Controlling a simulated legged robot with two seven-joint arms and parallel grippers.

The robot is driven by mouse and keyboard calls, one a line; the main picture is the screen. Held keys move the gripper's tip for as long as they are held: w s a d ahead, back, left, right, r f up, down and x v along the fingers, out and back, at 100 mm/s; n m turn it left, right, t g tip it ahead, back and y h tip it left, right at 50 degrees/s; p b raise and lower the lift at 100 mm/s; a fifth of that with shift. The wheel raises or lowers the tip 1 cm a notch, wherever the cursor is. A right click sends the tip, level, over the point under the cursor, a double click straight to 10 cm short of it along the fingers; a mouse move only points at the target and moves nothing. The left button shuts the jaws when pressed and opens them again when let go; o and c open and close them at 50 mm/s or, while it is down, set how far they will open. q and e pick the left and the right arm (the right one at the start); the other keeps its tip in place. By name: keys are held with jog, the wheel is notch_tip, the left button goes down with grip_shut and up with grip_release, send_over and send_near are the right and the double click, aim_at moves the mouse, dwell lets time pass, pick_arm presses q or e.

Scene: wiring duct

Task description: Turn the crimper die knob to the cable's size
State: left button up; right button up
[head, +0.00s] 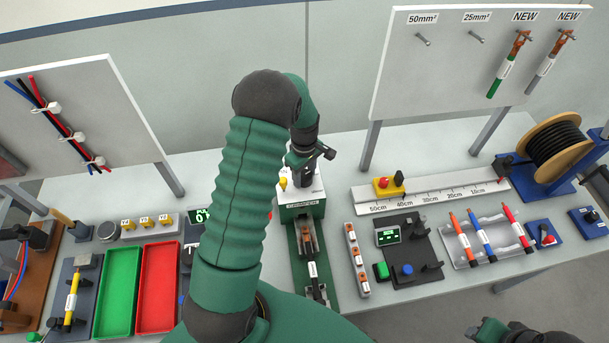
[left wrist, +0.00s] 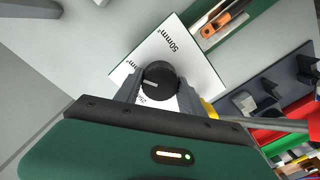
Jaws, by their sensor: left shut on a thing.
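The crimper (head: 301,211) is a white-topped green unit in the middle of the table. Its black round die knob (left wrist: 159,79) shows in the left wrist view on a white plate. The plate (left wrist: 203,58) reads "50mm²" on one side and a partly hidden "25" on the other. The knob's white mark points to the picture's left, off the "50mm²" text. My left gripper (head: 308,166) is shut on the knob, with a finger on each side. A labelled cable (head: 313,272) with a copper lug lies in front of the crimper; its label is unreadable. My right gripper (head: 492,331) is partly cut off at the bottom right.
A yellow handle part (head: 283,184) stands beside the knob. Green (head: 118,275) and red (head: 157,285) trays lie left. A lug strip (head: 357,258), a black device and a ruler (head: 430,194) lie right. A board (head: 453,85) with hanging cables stands behind.

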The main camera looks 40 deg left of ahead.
aim_at(304, 173)
pick_arm(q)
jog(key=shift+w+a+r+n, duration=0.1)
jog(key=shift+w+r+n, duration=0.05)
jog(key=shift+n, duration=0.15)
jog(key=o, duration=1.4)
notch_tip(304, 173, up, 16)
jog(key=b, duration=0.3)
jog(key=shift+r, duration=0.25)
jog(key=shift+a, duration=0.1)
